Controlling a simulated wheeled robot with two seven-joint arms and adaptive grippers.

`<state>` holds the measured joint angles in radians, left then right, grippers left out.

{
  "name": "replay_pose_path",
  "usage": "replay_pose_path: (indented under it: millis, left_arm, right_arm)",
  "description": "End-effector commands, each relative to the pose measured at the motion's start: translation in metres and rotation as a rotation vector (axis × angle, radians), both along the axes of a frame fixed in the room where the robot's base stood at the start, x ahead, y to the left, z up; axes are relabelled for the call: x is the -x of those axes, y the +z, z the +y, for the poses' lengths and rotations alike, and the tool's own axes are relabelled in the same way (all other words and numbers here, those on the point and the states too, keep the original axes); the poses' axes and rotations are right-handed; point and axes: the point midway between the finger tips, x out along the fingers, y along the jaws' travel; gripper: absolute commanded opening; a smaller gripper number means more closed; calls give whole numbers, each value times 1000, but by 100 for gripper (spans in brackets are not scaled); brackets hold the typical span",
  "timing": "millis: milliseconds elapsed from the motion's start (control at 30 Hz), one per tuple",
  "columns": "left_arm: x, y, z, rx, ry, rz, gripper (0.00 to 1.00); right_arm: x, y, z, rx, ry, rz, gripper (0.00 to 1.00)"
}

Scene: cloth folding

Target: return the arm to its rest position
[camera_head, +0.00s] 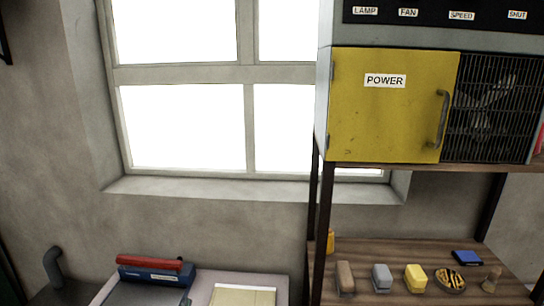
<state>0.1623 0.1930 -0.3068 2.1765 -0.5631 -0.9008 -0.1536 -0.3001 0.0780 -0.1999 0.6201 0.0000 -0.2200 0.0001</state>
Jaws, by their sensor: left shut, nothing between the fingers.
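I cannot make out my left or right gripper, or either arm, anywhere in the head view. No cloth can be clearly told apart in this view. A flat pale yellow piece (242,296) lies on a light surface at the bottom edge, and its lower part is cut off.
A yellow cabinet door (392,105) labelled POWER and a fan grille stand above a wooden shelf (395,250). Several small blocks and a blue item (467,258) sit on the shelf. A red-and-blue device (152,272) is at lower left, beside a grey curved pipe (53,266).

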Motion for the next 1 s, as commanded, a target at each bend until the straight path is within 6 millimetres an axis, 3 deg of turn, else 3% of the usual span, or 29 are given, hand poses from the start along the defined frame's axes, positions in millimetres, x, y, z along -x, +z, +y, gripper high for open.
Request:
replay_pose_path:
  millis: [33, 100, 267, 400, 600, 1000]
  left_arm:
    - [15, -34, 16, 51, 29, 78, 0]
    - [36, -77, 35, 119, 68, 183, 0]
    - [101, -168, 69, 269, 163, 420, 0]
    - [174, -236, 88, 392, 249, 624, 0]
    - [261, -290, 98, 512, 343, 834, 0]
    - [382, -333, 97, 652, 464, 1098, 0]
  right_arm:
    - [0, 0, 0, 0, 0, 0, 0]
    - [0, 0, 0, 0, 0, 0, 0]
    - [0, 0, -1, 1, 0, 0, 0]
    - [0, 0, -2, 2, 1, 0, 0]
    - [0, 0, -3, 3, 1, 0, 0]
    - [0, 0, -3, 3, 1, 0, 0]
